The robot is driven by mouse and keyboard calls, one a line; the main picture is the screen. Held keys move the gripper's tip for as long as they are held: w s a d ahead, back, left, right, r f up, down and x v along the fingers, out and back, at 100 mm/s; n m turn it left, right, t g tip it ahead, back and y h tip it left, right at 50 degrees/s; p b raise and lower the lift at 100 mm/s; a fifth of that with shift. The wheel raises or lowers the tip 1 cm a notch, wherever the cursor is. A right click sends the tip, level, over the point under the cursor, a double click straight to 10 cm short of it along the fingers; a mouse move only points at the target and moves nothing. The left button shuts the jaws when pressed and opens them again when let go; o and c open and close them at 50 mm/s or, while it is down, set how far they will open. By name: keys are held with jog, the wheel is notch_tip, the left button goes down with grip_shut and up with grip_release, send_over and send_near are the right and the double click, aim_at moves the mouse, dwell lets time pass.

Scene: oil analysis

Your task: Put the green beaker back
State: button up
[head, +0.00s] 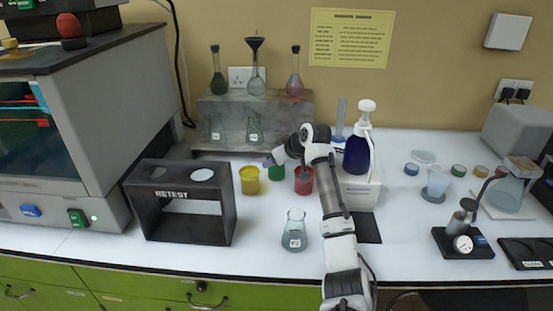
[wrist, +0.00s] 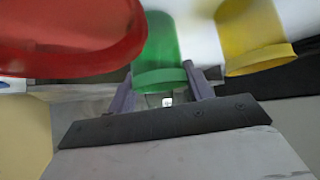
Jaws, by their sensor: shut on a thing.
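The green beaker (head: 277,171) stands on the white bench between a yellow beaker (head: 250,180) and a red beaker (head: 304,181); my arm partly hides it in the head view. In the wrist view the green beaker (wrist: 160,55) is between the two fingers of my gripper (wrist: 165,88), which is shut on it. The red beaker (wrist: 70,35) looms large at the left of that view, and the yellow beaker (wrist: 250,40) is at the right. I cannot tell whether the green beaker touches the bench.
A black RETEST box (head: 180,205) stands left of the beakers. A conical flask (head: 294,230) stands in front. A grey shelf (head: 225,120) with flasks is behind. A purple dispenser bottle (head: 358,150) stands close to my arm.

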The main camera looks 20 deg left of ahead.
jog(key=shift+f, duration=0.15)
jog(key=o, duration=1)
jog(key=b+v, duration=0.2)
jog(key=v, duration=1)
jog(key=shift+b, duration=0.3)
